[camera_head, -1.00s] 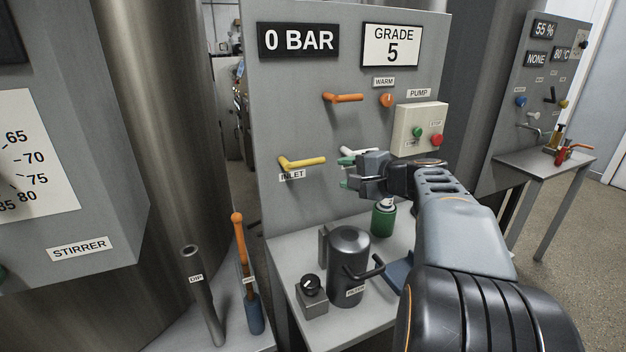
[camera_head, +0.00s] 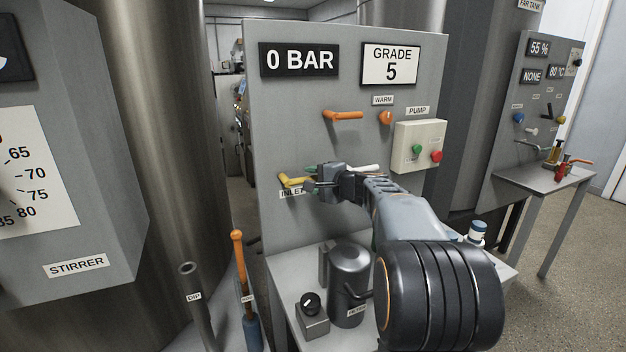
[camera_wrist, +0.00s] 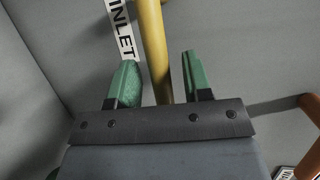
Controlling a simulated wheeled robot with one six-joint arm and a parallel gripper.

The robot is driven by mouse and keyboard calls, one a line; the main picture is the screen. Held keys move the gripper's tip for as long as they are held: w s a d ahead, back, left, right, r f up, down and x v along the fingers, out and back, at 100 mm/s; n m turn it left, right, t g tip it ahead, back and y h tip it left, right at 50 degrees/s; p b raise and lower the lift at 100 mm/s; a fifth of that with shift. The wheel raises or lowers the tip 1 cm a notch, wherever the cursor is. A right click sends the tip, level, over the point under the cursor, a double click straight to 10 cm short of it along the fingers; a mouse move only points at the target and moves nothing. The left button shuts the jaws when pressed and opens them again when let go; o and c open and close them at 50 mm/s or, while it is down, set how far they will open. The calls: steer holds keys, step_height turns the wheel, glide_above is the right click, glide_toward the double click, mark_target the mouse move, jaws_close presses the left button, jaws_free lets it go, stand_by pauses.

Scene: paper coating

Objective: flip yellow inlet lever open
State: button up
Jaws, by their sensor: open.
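The yellow inlet lever (camera_head: 288,181) sticks out from the grey panel, just above the INLET label, and points right. In the wrist view its yellow bar (camera_wrist: 153,45) runs between the two green fingertips of my gripper (camera_wrist: 160,80). A gap shows on the right of the bar; the left finger is close to it, and I cannot tell if it touches. In the head view my gripper (camera_head: 309,183) is at the lever's right end and partly hides it. The INLET label (camera_wrist: 121,32) is left of the bar in the wrist view.
An orange lever (camera_head: 343,115) and orange knob (camera_head: 386,118) are above on the panel. A white lever (camera_head: 366,168) is right behind my gripper. The pump box (camera_head: 420,146) is further right. A dark grey filter canister (camera_head: 348,270) stands on the table below.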

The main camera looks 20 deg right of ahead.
steer(key=shift+w+a, duration=0.1)
steer(key=shift+w, duration=0.1)
steer(key=shift+c, duration=0.3)
jaws_close()
